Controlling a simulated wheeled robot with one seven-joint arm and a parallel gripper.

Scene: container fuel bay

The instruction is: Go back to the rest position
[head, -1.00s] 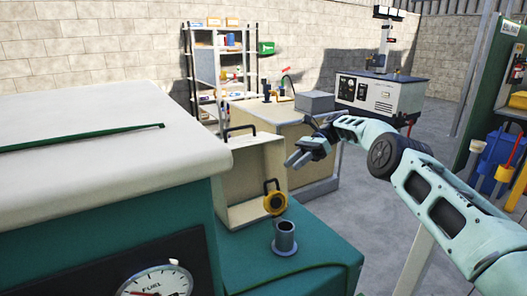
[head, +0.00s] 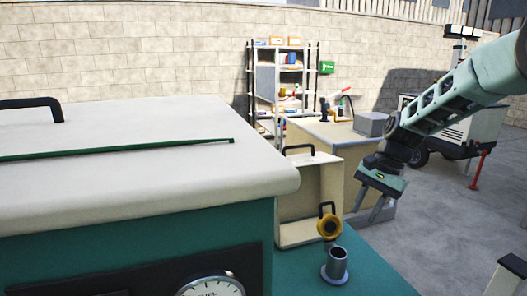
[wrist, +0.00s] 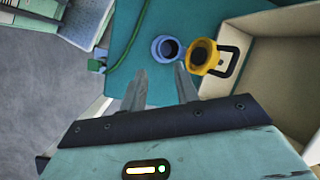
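My gripper (head: 370,210) hangs from my arm at the right of the head view, fingers pointing down, beside the beige open box. In the wrist view my gripper (wrist: 162,88) has its two fingers apart with nothing between them. A grey filler neck (head: 337,264) stands on the teal deck with its mouth uncovered; it shows blue-grey in the wrist view (wrist: 156,56). A yellow cap (head: 329,227) with a black handle is by the beige box (head: 309,196), beyond the neck. The cap also shows in the wrist view (wrist: 203,56), apart from the fingertips.
A teal housing with a white top (head: 130,150) and a fuel gauge (head: 212,288) fills the left. A green rod (head: 120,150) lies on top. Behind are a workbench (head: 335,133), shelves (head: 288,85) and a wheeled machine (head: 455,135). Grey floor is open at right.

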